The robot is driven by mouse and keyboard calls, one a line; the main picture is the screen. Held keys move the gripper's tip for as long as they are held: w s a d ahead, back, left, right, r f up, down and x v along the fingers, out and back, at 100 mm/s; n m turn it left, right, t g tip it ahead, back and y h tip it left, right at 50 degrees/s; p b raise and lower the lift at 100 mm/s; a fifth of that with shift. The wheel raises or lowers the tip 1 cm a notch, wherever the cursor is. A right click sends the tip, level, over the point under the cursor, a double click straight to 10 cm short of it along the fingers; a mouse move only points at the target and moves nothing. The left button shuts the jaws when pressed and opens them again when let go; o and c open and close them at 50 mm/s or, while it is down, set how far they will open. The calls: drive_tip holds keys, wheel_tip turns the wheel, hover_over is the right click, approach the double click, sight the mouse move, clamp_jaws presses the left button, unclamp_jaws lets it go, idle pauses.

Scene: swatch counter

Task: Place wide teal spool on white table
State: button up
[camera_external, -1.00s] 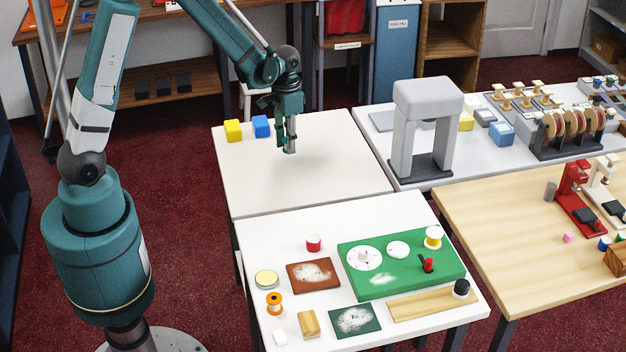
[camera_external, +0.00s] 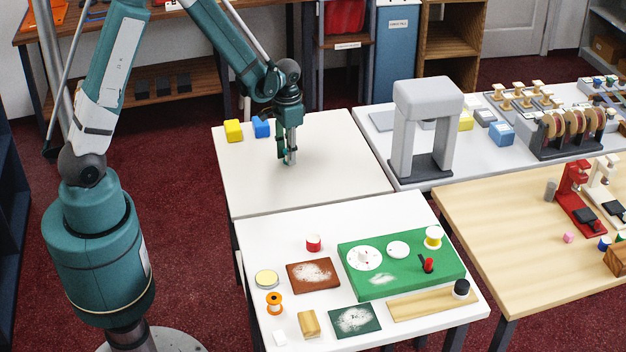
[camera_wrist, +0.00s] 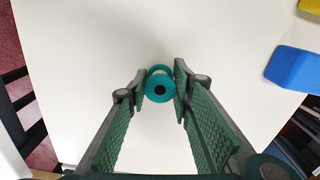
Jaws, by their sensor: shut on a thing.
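The wide teal spool (camera_wrist: 160,87) is between my fingertips in the wrist view, its round end with a dark centre hole facing the camera. My gripper (camera_external: 289,160) is shut on it, low over the white table (camera_external: 330,190). The table's bare top also shows in the wrist view (camera_wrist: 110,50). In the external view the spool is small and mostly hidden by my fingers. I cannot tell whether it touches the table top.
A blue block (camera_external: 261,127) and a yellow block (camera_external: 233,130) stand at the table's back left. A grey arch-shaped stand (camera_external: 403,130) is on the table to the right. A nearer white table (camera_external: 290,222) holds several small items. The top around my gripper is clear.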

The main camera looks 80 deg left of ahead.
drive_tip(key=shift+f, duration=0.15)
drive_tip(key=o, duration=0.7)
drive_tip(key=shift+o, duration=0.2)
wheel_tip(320, 180, up, 12)
drive_tip(key=p, duration=0.1)
drive_tip(key=shift+p, duration=0.3)
idle(0.4)
idle(0.6)
drive_tip(key=shift+d+r, duration=0.1)
drive_tip(key=shift+r, duration=0.15)
